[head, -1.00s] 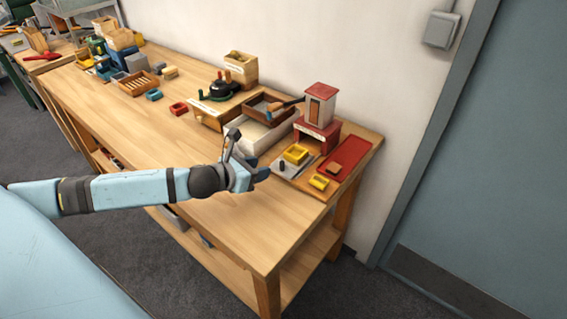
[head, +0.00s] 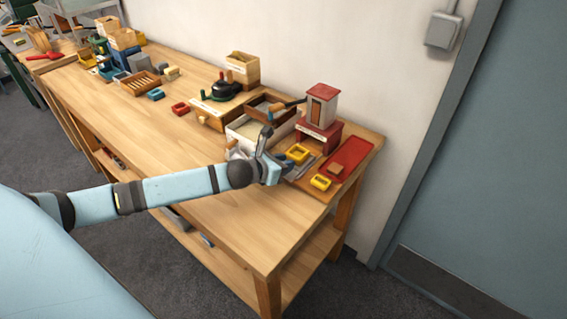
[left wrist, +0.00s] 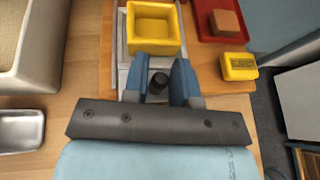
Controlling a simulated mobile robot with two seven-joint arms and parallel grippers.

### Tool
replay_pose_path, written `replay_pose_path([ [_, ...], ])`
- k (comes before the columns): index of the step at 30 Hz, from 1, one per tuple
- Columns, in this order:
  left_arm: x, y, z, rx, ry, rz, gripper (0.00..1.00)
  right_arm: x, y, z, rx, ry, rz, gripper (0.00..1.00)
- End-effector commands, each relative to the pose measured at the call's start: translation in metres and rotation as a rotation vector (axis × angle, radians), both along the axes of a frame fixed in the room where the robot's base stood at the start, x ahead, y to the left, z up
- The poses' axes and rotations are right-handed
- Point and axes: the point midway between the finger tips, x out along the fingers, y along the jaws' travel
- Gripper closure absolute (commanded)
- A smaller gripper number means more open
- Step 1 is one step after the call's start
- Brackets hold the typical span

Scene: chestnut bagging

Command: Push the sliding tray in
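The sliding tray is a thin grey plate (left wrist: 122,75) that sticks out in front of the red-based tower (head: 320,110). A yellow square box (left wrist: 153,27) sits on it, and it also shows in the head view (head: 297,154). A black knob (left wrist: 158,84) stands at the tray's near end. My left gripper (left wrist: 160,80) is open, its two blue fingers on either side of the knob with gaps visible. In the head view my left gripper (head: 284,165) covers the tray's near end and the knob. My right gripper is in neither view.
A red tray (head: 352,152) with a brown block lies right of the sliding tray, with a small yellow block (head: 320,182) in front. A white-walled bin (head: 238,132) stands to the left. The wooden bench's front (head: 215,215) is clear.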

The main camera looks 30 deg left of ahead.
Motion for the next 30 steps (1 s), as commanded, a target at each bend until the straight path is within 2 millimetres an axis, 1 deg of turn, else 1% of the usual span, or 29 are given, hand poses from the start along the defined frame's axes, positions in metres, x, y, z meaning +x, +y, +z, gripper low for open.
replay_pose_path([
  [1, 0.0, 0.0, 0.0, 0.0, 0.0, 0.0, 0.86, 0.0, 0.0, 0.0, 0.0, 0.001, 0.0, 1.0],
  [3, 0.0, 0.0, 0.0, 0.0, 0.0, 0.0, 1.0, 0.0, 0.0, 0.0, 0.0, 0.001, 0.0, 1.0],
  [8, 0.0, 0.0, 0.0, 0.0, 0.0, 0.0, 1.0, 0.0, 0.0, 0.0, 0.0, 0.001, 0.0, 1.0],
  [11, 0.005, 0.0, 0.001, 0.0, 0.0, 0.001, 1.0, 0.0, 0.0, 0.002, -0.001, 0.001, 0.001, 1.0],
  [14, 0.017, -0.001, 0.003, 0.0, -0.001, 0.001, 1.0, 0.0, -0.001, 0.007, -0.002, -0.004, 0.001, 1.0],
  [24, 0.079, -0.006, 0.003, -0.001, 0.0, 0.001, 1.0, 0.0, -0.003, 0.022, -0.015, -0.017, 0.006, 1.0],
  [27, 0.093, -0.007, 0.002, -0.001, -0.001, 0.0, 1.0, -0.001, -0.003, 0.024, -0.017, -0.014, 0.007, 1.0],
  [30, 0.101, -0.008, 0.001, 0.0, 0.0, 0.001, 1.0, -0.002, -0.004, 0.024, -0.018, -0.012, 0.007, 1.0],
])
